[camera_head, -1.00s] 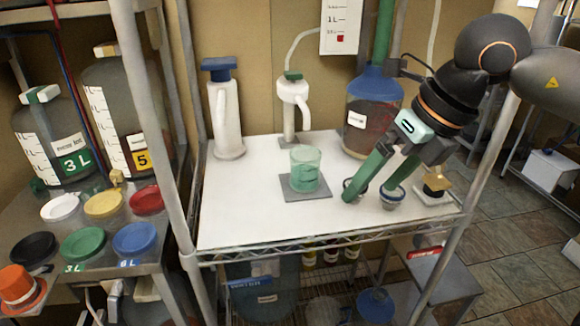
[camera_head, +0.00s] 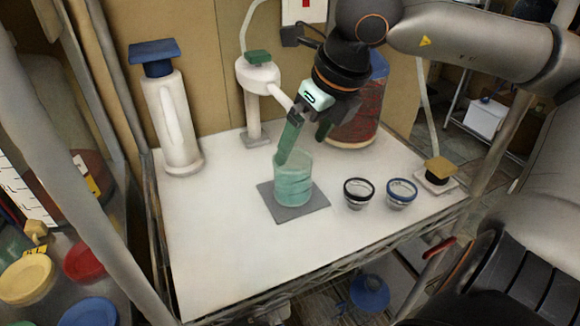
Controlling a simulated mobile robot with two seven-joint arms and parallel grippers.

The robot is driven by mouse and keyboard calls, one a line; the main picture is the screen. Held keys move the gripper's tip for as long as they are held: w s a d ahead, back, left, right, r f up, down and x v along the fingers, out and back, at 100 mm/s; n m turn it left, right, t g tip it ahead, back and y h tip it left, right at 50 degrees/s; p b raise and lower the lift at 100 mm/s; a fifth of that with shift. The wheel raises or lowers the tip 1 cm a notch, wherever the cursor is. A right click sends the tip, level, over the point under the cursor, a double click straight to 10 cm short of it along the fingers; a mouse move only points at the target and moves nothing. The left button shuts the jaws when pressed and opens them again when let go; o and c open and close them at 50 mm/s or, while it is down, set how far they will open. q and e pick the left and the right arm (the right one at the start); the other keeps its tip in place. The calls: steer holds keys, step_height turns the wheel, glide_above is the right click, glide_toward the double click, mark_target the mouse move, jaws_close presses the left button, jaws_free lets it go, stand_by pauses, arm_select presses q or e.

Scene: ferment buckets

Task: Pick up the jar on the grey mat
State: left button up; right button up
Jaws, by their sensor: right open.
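A green see-through jar (camera_head: 293,187) stands upright on the grey mat (camera_head: 317,205) in the head view, on the white shelf top. My right gripper (camera_head: 303,148) is open and comes down from above and behind the jar. One green finger has its tip at the left part of the jar's rim; I cannot tell whether it is inside, behind or touching. The other finger is farther right and back, partly hidden by the gripper's body. My left gripper is not in view.
A small cup with a black rim (camera_head: 357,193) and one with a blue rim (camera_head: 401,193) stand right of the mat. A white pump bottle (camera_head: 172,122), a white dispenser (camera_head: 256,100) and a red-filled bottle (camera_head: 357,118) stand behind. The shelf's front left (camera_head: 215,255) is clear.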

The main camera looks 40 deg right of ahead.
mark_target(293, 164)
steer(key=shift+x, duration=3.75)
steer(key=shift+c, duration=0.2)
steer(key=c, duration=1.4)
steer(key=shift+d+r, duration=0.1)
jaws_close()
